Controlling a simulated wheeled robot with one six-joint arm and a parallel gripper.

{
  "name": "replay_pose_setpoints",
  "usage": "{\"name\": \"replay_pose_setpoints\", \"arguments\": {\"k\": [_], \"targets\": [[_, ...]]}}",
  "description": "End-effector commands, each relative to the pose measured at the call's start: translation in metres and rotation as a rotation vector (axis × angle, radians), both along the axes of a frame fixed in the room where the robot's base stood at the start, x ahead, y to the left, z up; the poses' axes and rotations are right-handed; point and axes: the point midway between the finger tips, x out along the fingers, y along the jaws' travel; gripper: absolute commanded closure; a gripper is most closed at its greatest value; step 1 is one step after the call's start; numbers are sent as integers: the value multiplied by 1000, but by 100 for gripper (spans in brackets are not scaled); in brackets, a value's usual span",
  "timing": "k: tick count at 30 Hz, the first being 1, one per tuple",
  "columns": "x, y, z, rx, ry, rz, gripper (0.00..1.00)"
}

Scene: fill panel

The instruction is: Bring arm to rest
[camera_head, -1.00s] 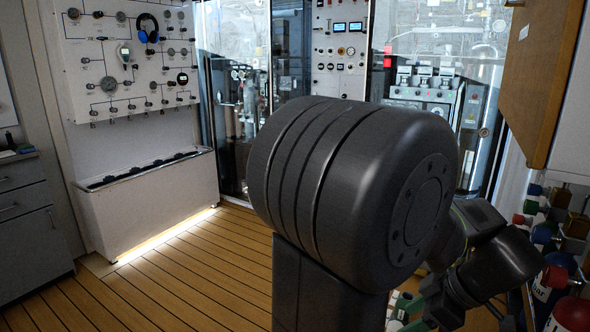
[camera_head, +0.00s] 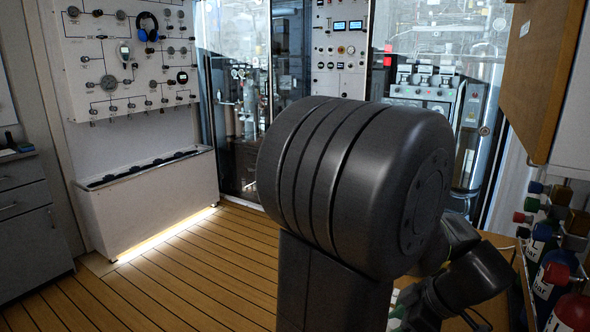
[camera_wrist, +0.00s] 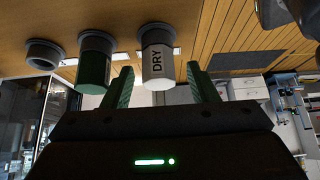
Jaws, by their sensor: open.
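My arm fills the middle of the head view, with its big dark joint in front and darker links behind it at the lower right. My gripper (camera_wrist: 159,70) shows in the wrist view with its two green fingers spread apart and nothing held. A white cylinder marked DRY (camera_wrist: 158,65) appears between and beyond the fingers; the gap to it is hard to judge. In the head view the gripper is mostly hidden behind the arm.
The wrist view shows a green cylinder (camera_wrist: 94,62) and an empty grey ring (camera_wrist: 44,53) on a wooden surface (camera_wrist: 120,15). In the head view, gas bottles (camera_head: 555,270) line the right edge beside my arm. A white trough (camera_head: 150,205) stands left; the plank floor (camera_head: 190,270) is clear.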

Motion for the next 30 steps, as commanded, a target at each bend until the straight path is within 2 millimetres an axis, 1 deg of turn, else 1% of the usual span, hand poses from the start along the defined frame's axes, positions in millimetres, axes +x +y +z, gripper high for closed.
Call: {"name": "replay_pose_setpoints", "arguments": {"k": [1,3,5,8,18,21,25,30], "targets": [[0,-2,17,-4,-3,-1,47],[0,-2,26,-4,-3,-2,47],[0,-2,33,-4,-3,-2,47],[0,-2,32,-2,-1,-2,47],[0,-2,71,-3,-4,-2,47],[0,-2,80,-3,-4,-2,47],[0,-2,86,-3,-4,-2,47],[1,-1,85,-5,-2,-2,47]]}}
